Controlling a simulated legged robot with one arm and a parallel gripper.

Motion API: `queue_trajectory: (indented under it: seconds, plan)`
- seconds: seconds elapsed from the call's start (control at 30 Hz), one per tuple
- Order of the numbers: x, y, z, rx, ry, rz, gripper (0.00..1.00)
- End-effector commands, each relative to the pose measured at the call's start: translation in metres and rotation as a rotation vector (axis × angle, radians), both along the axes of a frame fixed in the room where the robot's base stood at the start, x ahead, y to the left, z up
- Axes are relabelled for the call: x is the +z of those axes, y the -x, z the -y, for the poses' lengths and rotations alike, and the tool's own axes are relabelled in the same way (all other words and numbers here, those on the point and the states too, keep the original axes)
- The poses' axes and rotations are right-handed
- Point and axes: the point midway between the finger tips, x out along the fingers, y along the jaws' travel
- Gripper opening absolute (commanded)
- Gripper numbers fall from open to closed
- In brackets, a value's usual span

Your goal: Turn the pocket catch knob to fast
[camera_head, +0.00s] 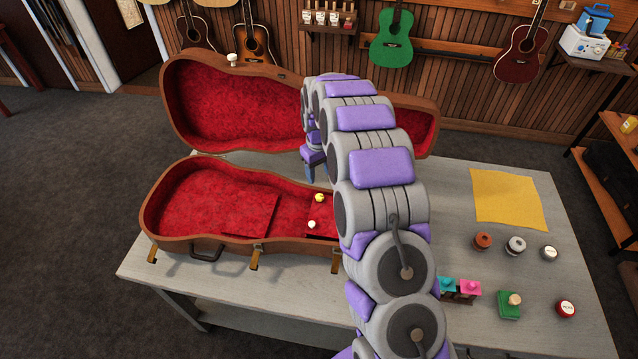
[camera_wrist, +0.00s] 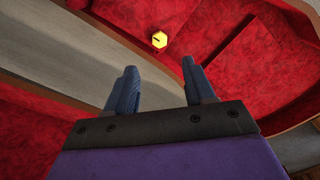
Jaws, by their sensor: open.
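An open brown instrument case (camera_head: 185,243) with red lining lies on the workbench. A small yellow knob (camera_head: 319,198) sits inside its lower half, at the raised red compartment toward the right. In the wrist view the yellow knob (camera_wrist: 159,40) shows a short dark mark on its face, and it lies beyond the gap between my fingertips. No lettering is readable beside it. A small whitish knob (camera_head: 311,224) sits nearer the case's front wall. My gripper (camera_head: 316,175) is open and empty, just behind the yellow knob; its two fingers also show in the wrist view (camera_wrist: 158,70), apart from the knob.
The raised case lid (camera_head: 200,105) stands behind my gripper. My arm hides the case's right end. On the bench's right are a yellow cloth (camera_head: 507,198), several small round pots, a green block (camera_head: 508,305) and a red-and-white button (camera_head: 565,308).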

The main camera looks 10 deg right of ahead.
Motion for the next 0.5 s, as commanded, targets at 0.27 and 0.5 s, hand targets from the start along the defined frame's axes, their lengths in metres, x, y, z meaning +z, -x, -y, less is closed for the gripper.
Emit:
queue_trajectory:
  seconds: [0.27,0.5]
  plan:
    - [0.054,-0.002,0.000,0.000,0.000,0.003,0.54]
    - [0.071,-0.001,0.000,0.000,0.000,0.000,0.54]
